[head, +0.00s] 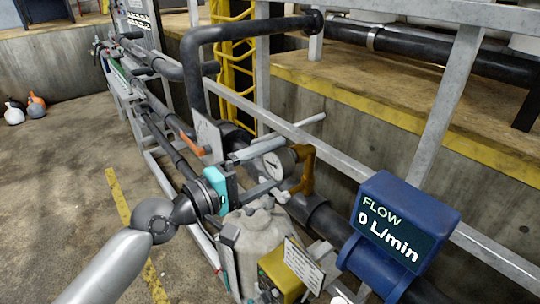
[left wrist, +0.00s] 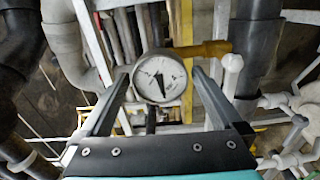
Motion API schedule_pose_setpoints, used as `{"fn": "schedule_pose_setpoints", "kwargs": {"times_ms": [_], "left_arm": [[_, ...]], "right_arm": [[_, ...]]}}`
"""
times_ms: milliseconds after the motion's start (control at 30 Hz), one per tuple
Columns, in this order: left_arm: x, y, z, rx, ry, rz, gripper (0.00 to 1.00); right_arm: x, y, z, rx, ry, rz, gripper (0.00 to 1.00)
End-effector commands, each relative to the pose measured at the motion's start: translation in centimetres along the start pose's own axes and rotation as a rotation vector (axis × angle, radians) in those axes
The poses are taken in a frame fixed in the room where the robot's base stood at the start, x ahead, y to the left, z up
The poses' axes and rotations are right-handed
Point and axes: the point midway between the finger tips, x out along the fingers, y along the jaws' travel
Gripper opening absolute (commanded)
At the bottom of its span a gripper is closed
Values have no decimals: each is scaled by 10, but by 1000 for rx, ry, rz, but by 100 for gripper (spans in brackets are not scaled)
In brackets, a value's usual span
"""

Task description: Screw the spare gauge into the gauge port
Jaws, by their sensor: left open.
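A round white-faced pressure gauge (head: 279,163) sits beside a brass-coloured elbow fitting (head: 306,168) above the grey vessel. I cannot tell whether it is the spare gauge, or whether its thread is seated in the fitting. My left gripper (head: 277,164) is open, with its two fingers reaching toward the gauge from the left. In the left wrist view the gauge (left wrist: 160,78) shows face-on between the open fingers (left wrist: 160,82), with gaps on both sides. The brass fitting (left wrist: 204,50) runs off to its right. My right gripper is not in view.
A grey vessel (head: 262,232) stands below the gripper, with a yellow box (head: 283,272) and label by it. A blue flow meter (head: 402,226) reading 0 L/min is at right. Pipes and a grey rail frame (head: 440,90) crowd behind.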

Motion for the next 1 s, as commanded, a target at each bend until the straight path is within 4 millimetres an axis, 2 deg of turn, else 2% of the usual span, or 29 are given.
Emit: {"fn": "schedule_pose_setpoints", "kwargs": {"times_ms": [33,100,367,600,833,1000], "left_arm": [[0,5,0,-60,0,0,100],[0,4,0,-131,1,-1,100],[0,1,1,-272,0,-1,100],[0,2,0,-580,1,0,100],[0,0,1,-704,0,0,100],[0,3,1,-917,1,2,100]], "right_arm": [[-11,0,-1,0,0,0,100],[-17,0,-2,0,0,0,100],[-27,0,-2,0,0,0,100],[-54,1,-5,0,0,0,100],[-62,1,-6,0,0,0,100],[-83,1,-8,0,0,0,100]]}}
